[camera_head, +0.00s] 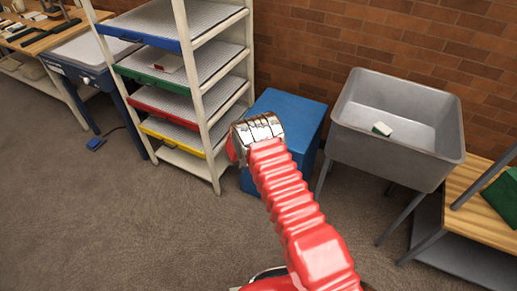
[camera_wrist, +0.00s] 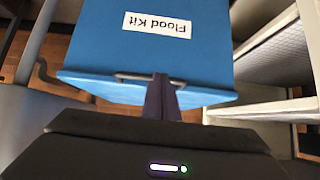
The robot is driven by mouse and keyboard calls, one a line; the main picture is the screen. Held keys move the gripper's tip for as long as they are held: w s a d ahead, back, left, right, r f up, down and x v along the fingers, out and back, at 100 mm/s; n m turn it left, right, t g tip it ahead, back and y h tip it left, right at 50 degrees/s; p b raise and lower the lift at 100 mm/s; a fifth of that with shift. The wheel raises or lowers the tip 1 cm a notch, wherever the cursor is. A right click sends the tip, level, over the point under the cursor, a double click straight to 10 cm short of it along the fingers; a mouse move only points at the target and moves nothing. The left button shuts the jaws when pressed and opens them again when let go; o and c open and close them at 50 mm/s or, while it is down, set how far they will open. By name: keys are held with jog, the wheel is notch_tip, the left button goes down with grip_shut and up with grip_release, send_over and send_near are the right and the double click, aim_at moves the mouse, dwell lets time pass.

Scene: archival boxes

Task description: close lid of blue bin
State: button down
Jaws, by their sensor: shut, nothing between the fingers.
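The blue bin (camera_head: 293,108) stands on the floor between the shelf rack and the grey sink. Its lid looks flat and down on the box in the head view. The wrist view is upside down and shows the bin's front (camera_wrist: 150,48) with a white "Flood Kit" label (camera_wrist: 157,25), the lid's front edge (camera_wrist: 90,82) and a metal handle (camera_wrist: 135,77). My gripper (camera_wrist: 162,92) is shut and empty, with its dark fingers in front of the lid edge by the handle. Whether they touch it I cannot tell. In the head view my arm hides the fingers.
The shelf rack (camera_head: 203,83) with coloured drawers stands close on the bin's left. The grey sink (camera_head: 437,155) stands close on its right. A wooden bench (camera_head: 485,208) is at far right. A brick wall (camera_head: 345,35) is behind. The carpet in front is clear.

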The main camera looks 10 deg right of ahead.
jog(key=shift+s+d+f, duration=0.15)
jog(key=shift+d+f, duration=0.05)
jog(key=shift+f, duration=0.35)
jog(key=shift+s+d+f, duration=0.15)
jog(key=shift+f, duration=0.4)
jog(key=shift+a+r, duration=0.5)
jog(key=shift+r, duration=2.3)
jog(key=s+a+f, duration=0.4)
jog(key=s+a, duration=0.1)
jog(key=s, duration=0.2)
jog(key=shift+f, duration=0.4)
